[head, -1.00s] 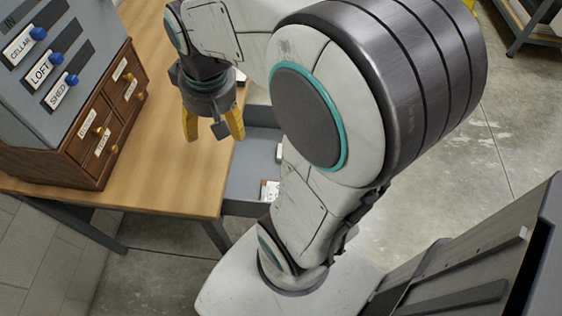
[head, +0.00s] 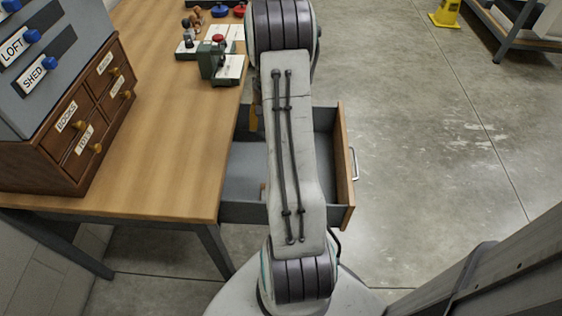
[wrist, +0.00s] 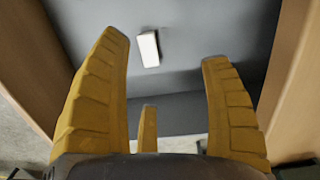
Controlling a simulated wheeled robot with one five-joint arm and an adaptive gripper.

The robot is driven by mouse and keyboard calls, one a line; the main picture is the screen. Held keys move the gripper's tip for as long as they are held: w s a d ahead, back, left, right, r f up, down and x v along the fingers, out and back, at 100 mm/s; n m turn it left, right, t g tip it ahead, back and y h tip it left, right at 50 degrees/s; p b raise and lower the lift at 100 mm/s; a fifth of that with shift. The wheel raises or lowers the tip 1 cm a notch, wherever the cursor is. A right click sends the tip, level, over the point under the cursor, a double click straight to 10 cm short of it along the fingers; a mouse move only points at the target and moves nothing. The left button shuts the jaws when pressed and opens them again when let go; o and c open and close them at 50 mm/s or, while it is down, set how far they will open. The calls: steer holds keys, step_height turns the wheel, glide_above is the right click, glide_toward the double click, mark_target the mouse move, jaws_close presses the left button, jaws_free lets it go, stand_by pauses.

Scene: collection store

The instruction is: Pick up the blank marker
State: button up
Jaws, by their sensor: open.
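In the wrist view a small white block (wrist: 148,49), which looks like the blank marker, lies on the grey floor of the open drawer (wrist: 200,25). I see no writing on it. My gripper (wrist: 164,50) is open and empty above the drawer, with its yellow fingers spread. The block lies ahead of the fingers, between their lines and nearer the left fingertip; no contact shows. In the head view the drawer (head: 245,172) is pulled out from the desk, and my arm hides the block and most of the gripper. One yellow finger shows beside the arm.
The drawer's wooden front (head: 345,165) and side walls enclose the space. A pale patch near the wrist view's bottom is unclear.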

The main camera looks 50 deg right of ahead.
steer(key=shift+m, duration=0.5)
steer(key=d+f, duration=0.1)
steer(key=f, duration=0.1)
steer(key=s+d+f+b, duration=0.1)
steer(key=f, duration=0.1)
steer(key=d+f, duration=0.1)
steer(key=f, duration=0.1)
steer(key=shift+s+d+f, duration=0.1)
steer(key=shift+s+d, duration=0.05)
steer(key=shift+d, duration=0.1)
steer(key=shift+s+a+f+b, duration=0.15)
steer(key=shift+f+b, duration=1.1)
steer(key=shift+f, duration=0.5)
steer(key=shift+s+a+f+b, duration=0.1)
steer(key=shift+f+b, duration=1.15)
steer(key=shift+f, duration=0.5)
steer(key=shift+r, duration=0.1)
steer(key=c, duration=1.2)
